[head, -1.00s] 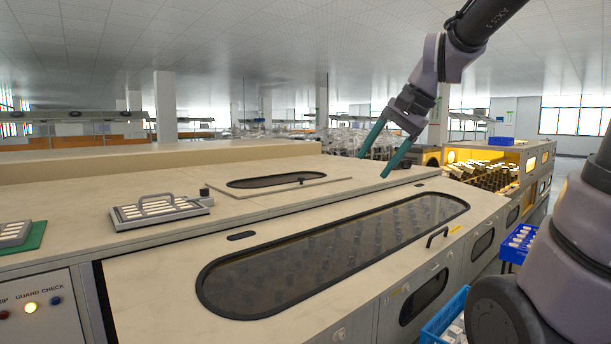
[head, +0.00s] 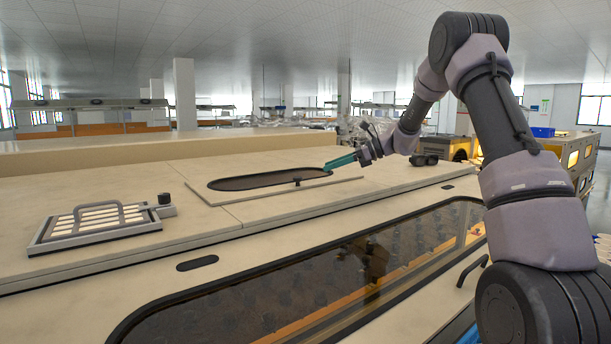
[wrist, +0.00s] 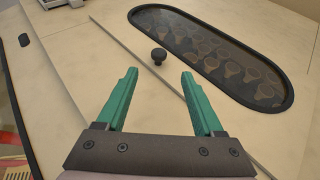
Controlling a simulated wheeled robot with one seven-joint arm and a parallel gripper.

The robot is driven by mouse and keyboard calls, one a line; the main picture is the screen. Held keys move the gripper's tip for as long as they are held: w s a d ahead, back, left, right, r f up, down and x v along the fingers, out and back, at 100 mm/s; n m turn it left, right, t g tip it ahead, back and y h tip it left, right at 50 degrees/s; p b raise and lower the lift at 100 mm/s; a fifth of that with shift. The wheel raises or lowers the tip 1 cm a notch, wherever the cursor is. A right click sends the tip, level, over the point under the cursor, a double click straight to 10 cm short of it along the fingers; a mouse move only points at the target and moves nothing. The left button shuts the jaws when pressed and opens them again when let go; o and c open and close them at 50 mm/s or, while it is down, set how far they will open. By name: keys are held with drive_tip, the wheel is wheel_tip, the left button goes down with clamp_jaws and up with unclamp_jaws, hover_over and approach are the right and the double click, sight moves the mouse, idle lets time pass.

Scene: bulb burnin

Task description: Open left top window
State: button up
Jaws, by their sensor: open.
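The top window panel (head: 225,197) is a flat pale lid on the machine's upper surface, with a dark oval pane (head: 265,180) in it. It lies flat. A small black knob (head: 297,181) stands near its front edge; the knob also shows in the wrist view (wrist: 158,56), just beyond my fingertips. My gripper (head: 342,162) has two green fingers and is above the panel's right part in the head view. In the wrist view my gripper (wrist: 158,75) is open and empty, its fingers spread to either side of the knob's line and apart from it.
A larger oval window (head: 330,270) with a black bar handle (head: 472,270) lies in front. A grey slatted tray (head: 98,228) with a handle sits at the left. A small black object (head: 424,160) stands right of the panel. The pale top between is mostly clear.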

sight(303, 186)
drive_tip(key=x, duration=1)
drive_tip(key=shift+a+f, duration=0.1)
drive_tip(key=shift+a, duration=0.1)
clamp_jaws()
idle(1.1)
